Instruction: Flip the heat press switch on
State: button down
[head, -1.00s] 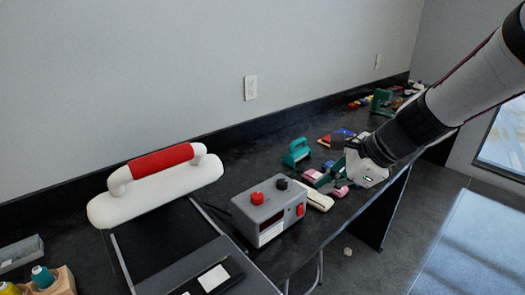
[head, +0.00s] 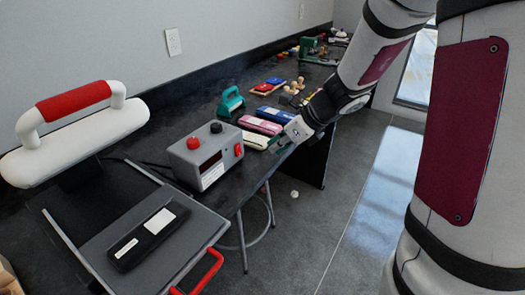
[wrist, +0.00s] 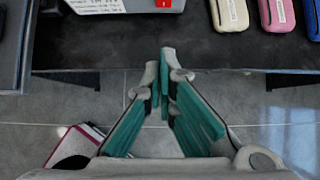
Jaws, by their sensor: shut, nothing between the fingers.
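The heat press (head: 88,125) stands at the left in the head view, with a white upper part and a red grip. Beside it is its grey control box (head: 205,160), with a red knob and a black knob on top. A small red switch (head: 239,150) is on the box's right-hand face; it also shows at the top edge of the wrist view (wrist: 164,3). Whether it is on or off cannot be told. My gripper (head: 280,146) is right of the box, near the table's front edge, apart from the switch. Its green-padded fingers (wrist: 166,52) are shut and empty.
Cream, pink and blue pouches (head: 260,125) lie right of the box, close behind my gripper. A teal tool (head: 230,102) stands behind them. A stool (head: 262,225) is under the table edge. A black case (head: 150,235) lies on the press's lower plate. Floor in front is open.

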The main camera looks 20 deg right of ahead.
aim_at(238, 150)
jog(key=b+x, duration=0.3)
jog(key=x, duration=0.7)
jog(key=shift+s, duration=0.1)
jog(key=shift+w+a+r, duration=0.15)
jog(key=shift+w+a, duration=0.5)
jog(key=shift+w, duration=0.3)
jog(key=shift+w+a, duration=0.4)
jog(key=shift+w, duration=0.15)
jog(key=shift+w+a+f, duration=0.25)
jog(key=shift+w+f, duration=0.05)
jog(key=shift+r, duration=0.15)
